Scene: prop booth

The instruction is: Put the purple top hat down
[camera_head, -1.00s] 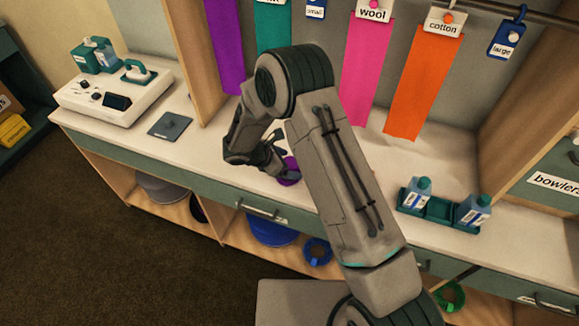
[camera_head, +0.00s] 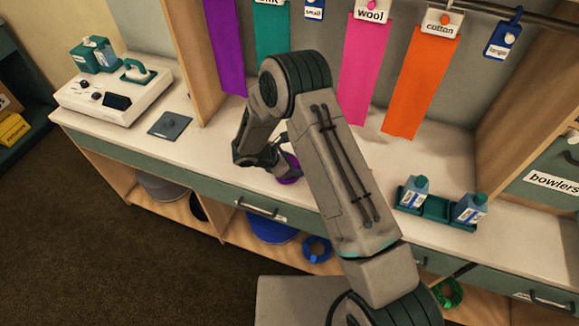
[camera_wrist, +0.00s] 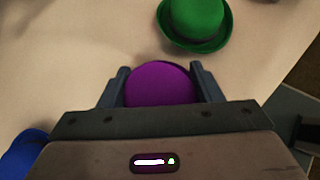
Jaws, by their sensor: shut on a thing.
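The purple top hat (camera_wrist: 160,85) is between the two fingers of my gripper (camera_wrist: 160,78) in the wrist view, with a finger against each side. My gripper is shut on it. In the head view the hat (camera_head: 290,168) shows as a small purple patch beside my gripper (camera_head: 272,160), over the white counter (camera_head: 215,158). My arm hides most of it. I cannot tell whether the hat touches the counter.
A green bowler hat (camera_wrist: 195,22) lies on the surface ahead in the wrist view, and a blue thing (camera_wrist: 22,155) shows at lower left. A teal tray (camera_head: 433,207) with bottles stands right of my arm. A steamer unit (camera_head: 112,92) and a dark pad (camera_head: 170,124) are at left.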

